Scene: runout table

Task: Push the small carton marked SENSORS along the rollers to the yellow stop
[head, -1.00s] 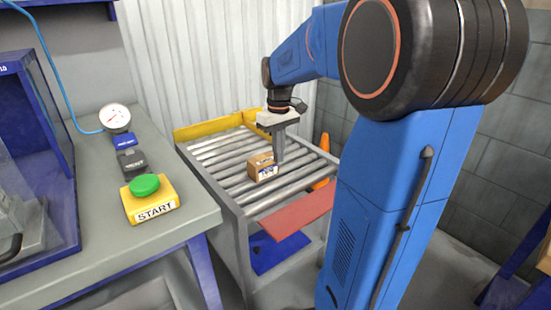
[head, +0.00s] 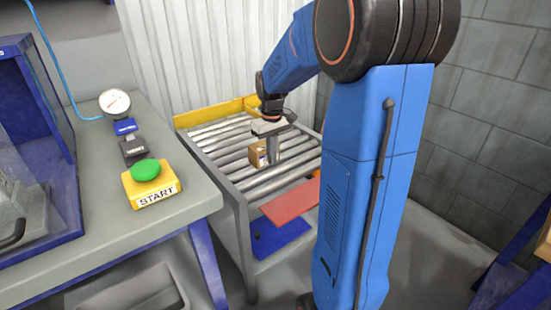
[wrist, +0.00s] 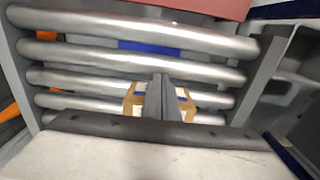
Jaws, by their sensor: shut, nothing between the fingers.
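The small brown carton (head: 257,154) sits on the rollers (head: 228,150), apart from the yellow stop (head: 215,112) at their far end. My gripper (head: 272,161) is shut and empty, with its fingers pointing down at the near right side of the carton. The fingers cover part of it. In the wrist view the carton (wrist: 130,106) shows on both sides of my shut fingers (wrist: 158,78). I cannot tell whether they touch it, and its marking is not readable.
A red plate (head: 290,203) lies at the near end of the rollers. The bench at left holds a yellow START box with a green button (head: 147,170), a gauge (head: 114,102) and small dark devices. Bare rollers lie between the carton and the stop.

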